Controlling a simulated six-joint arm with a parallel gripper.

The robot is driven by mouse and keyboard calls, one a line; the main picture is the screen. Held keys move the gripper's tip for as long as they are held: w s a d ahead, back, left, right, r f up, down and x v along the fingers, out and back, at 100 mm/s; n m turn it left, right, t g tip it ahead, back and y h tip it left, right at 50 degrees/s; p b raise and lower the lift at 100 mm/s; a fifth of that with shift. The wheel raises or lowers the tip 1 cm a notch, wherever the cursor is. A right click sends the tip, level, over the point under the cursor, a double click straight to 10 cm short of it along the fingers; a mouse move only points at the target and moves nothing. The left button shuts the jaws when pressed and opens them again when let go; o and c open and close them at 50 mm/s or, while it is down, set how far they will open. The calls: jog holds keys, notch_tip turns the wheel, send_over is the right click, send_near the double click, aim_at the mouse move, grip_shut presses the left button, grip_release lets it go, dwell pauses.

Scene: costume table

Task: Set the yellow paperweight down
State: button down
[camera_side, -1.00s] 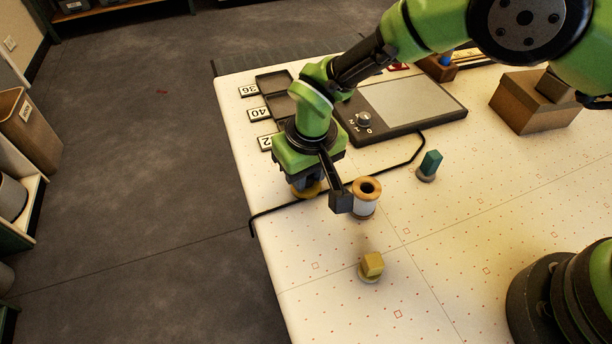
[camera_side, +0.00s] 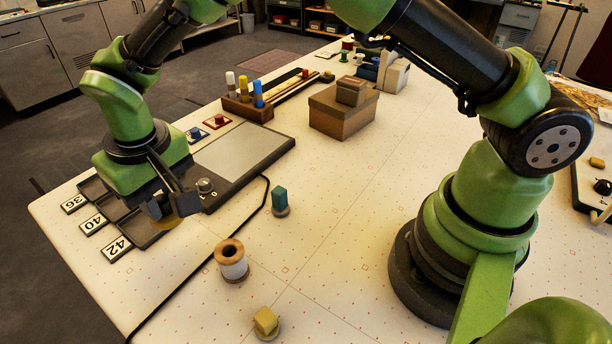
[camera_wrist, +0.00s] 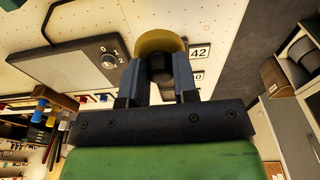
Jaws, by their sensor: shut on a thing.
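My gripper (camera_side: 165,208) is shut on the yellow paperweight (camera_side: 172,222), a round yellow disc mostly hidden by the fingers in the side view. In the wrist view the disc (camera_wrist: 160,41) sits just past the fingertips (camera_wrist: 160,72), with a dark knob between them. The paperweight is by the tray compartment labelled 42 (camera_side: 140,236), on its dial-panel side. I cannot tell whether it touches anything below. The 42 label also shows beside the disc in the wrist view (camera_wrist: 199,52).
The dial panel (camera_side: 240,155) is right of my gripper. A thread spool (camera_side: 231,266), a teal block (camera_side: 280,197) and a yellow block (camera_side: 265,321) stand nearby. A black cable (camera_side: 190,282) crosses the table.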

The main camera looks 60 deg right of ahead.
jog(key=s+d+m+h, duration=0.15)
jog(key=d+m, duration=0.95)
jog(key=d, duration=1.2)
jog(key=s+d+m+g, duration=0.1)
jog(key=s+d+m, duration=0.4)
jog(key=s+d, duration=0.2)
jog(key=f, duration=0.5)
jog(key=shift+d, duration=0.35)
jog(key=shift+w+f, duration=0.1)
jog(key=shift+f, duration=2.3)
jog(key=shift+f, duration=0.15)
jog(key=c, duration=0.9)
grip_release()
